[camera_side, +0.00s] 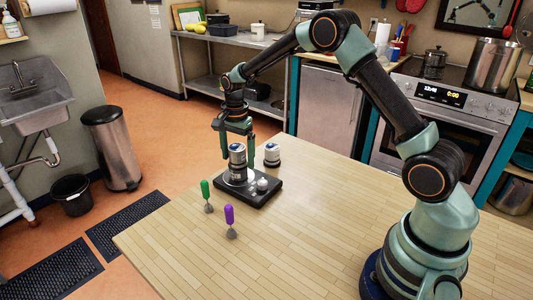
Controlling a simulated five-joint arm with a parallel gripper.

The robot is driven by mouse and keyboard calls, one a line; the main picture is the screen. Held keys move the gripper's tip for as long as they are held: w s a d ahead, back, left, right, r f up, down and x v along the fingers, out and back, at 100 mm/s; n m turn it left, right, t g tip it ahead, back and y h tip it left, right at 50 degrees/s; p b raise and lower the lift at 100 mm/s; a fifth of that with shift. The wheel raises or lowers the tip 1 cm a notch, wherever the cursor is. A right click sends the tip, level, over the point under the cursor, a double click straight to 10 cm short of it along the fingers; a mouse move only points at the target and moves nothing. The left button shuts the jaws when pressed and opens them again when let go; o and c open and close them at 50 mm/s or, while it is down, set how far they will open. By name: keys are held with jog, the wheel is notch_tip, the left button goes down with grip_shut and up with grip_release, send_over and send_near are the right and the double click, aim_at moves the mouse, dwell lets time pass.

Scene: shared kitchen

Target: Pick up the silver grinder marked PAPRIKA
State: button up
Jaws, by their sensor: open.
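One silver grinder (237,172) with a dark band and a blue-and-white top stands upright on a dark tray (250,200). A second, similar silver grinder (272,159) stands on the table just behind and to the right of the tray. The lettering on both is too small to read, so I cannot tell which is marked PAPRIKA. My gripper (237,151) is open and points down at the tray grinder, with a finger showing on either side of its upper part. I cannot tell whether the fingers touch it.
A small whitish item (262,184) sits on the tray, right of the grinder. A green-handled tool (206,194) and a purple-handled tool (230,220) stand at the front left. The wooden table (310,235) is clear between the tray and my base.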

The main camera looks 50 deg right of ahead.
grip_shut()
